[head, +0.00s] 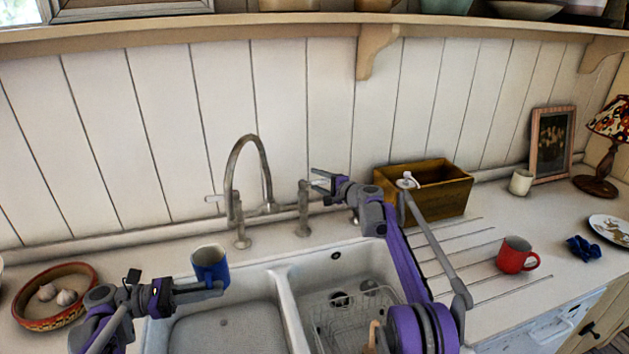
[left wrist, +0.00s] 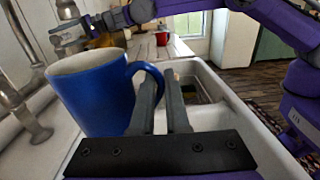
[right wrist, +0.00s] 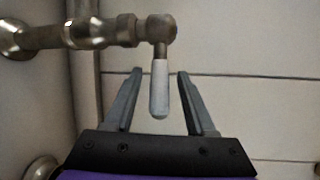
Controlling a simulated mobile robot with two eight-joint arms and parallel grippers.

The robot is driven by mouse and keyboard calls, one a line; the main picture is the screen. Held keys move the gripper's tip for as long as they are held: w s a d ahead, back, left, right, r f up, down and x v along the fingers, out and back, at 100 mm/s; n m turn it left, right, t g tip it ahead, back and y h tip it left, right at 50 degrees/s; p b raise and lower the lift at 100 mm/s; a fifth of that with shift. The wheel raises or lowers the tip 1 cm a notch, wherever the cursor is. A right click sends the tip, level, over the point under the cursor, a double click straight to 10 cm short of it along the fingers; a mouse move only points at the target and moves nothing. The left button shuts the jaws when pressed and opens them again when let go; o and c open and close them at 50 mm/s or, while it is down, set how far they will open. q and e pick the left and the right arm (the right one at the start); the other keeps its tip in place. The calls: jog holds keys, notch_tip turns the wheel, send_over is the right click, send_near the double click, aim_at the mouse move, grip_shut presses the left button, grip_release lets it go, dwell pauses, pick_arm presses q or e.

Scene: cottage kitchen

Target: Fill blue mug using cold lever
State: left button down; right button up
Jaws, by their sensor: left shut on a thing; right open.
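The blue mug (head: 211,266) is upright above the rear left of the left sink basin, left of and nearer than the tap spout (head: 268,190). My left gripper (head: 217,289) is shut on its handle, which shows between the fingers in the left wrist view (left wrist: 160,90). The mug's inside bottom is hidden. My right gripper (head: 320,184) is open at the right side of the tap. In the right wrist view, a pale lever (right wrist: 160,90) hangs between its parted fingers, apart from both. I see no hot or cold mark on it. No water stream shows.
A red mug (head: 516,255) stands on the ridged drainer to the right. A wooden box (head: 440,190) stands behind it. A bowl with garlic (head: 52,295) is at the left. A wire rack (head: 345,318) lies in the right basin. A divider (head: 292,310) separates the basins.

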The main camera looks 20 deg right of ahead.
jog(key=shift+x, duration=0.85)
jog(key=shift+c, duration=0.3)
grip_shut()
dwell(0.7)
